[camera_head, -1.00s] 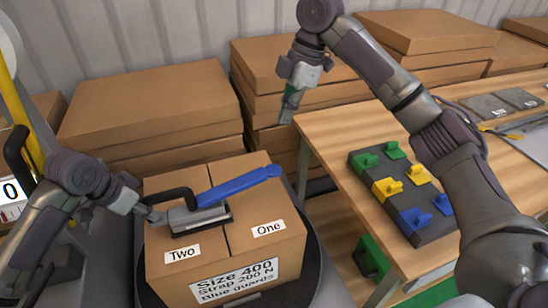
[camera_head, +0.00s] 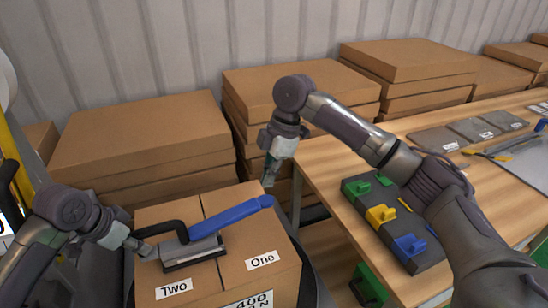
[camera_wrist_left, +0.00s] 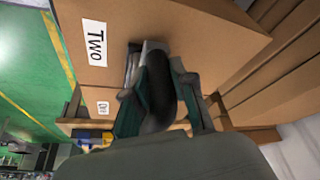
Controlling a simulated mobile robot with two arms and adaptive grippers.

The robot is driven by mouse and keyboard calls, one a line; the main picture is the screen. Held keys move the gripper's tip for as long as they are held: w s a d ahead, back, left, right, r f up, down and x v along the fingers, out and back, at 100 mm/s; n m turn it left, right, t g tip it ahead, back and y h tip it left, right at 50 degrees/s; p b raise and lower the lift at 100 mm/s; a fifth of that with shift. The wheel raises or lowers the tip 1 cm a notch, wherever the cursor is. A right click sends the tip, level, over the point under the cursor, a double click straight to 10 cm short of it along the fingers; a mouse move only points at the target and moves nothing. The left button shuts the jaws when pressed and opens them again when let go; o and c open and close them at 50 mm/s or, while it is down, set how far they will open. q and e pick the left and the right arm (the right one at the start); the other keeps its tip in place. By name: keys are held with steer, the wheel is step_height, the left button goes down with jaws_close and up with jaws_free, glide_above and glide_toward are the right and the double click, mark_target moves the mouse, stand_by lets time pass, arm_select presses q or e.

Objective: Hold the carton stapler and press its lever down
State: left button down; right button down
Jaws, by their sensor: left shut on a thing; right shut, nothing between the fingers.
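The carton stapler (camera_head: 194,252) sits on top of the closed carton (camera_head: 225,278), across the seam. It has a grey base, a black curved handle (camera_head: 165,229) and a raised blue lever (camera_head: 232,216) pointing right. My left gripper (camera_head: 143,249) is shut on the stapler's black handle at its left end. In the left wrist view the fingers (camera_wrist_left: 160,98) close around the black handle, which hides most of the stapler. My right gripper (camera_head: 269,181) is shut and empty, pointing down just above and beyond the lever's right end, apart from it as far as I can tell.
The carton carries labels Two (camera_head: 174,289) and One (camera_head: 262,260). Stacks of flat cartons (camera_head: 140,135) stand behind. At right, a wooden table (camera_head: 320,153) holds a dark board (camera_head: 432,250) with green, yellow and blue pieces.

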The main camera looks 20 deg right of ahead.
mark_target(266, 200)
steer(key=shift+f, duration=2.2)
arm_select(q)
steer(key=shift+d, duration=0.1)
arm_select(e)
steer(key=f+y, duration=0.1)
steer(key=f, duration=0.1)
steer(key=d+f, duration=0.1)
steer(key=f, duration=0.1)
steer(key=f+y, duration=0.1)
steer(key=f, duration=0.1)
steer(key=shift+s+d+f+y, duration=0.15)
steer(key=shift+d+y, duration=0.15)
steer(key=shift+s+f, duration=0.1)
steer(key=shift+f, duration=0.3)
arm_select(q)
steer(key=shift+s, duration=0.1)
arm_select(e)
steer(key=shift+d, duration=0.1)
steer(key=shift+d+r, duration=0.1)
steer(key=shift+r, duration=0.3)
steer(key=v, duration=1.3)
steer(key=shift+r, duration=0.3)
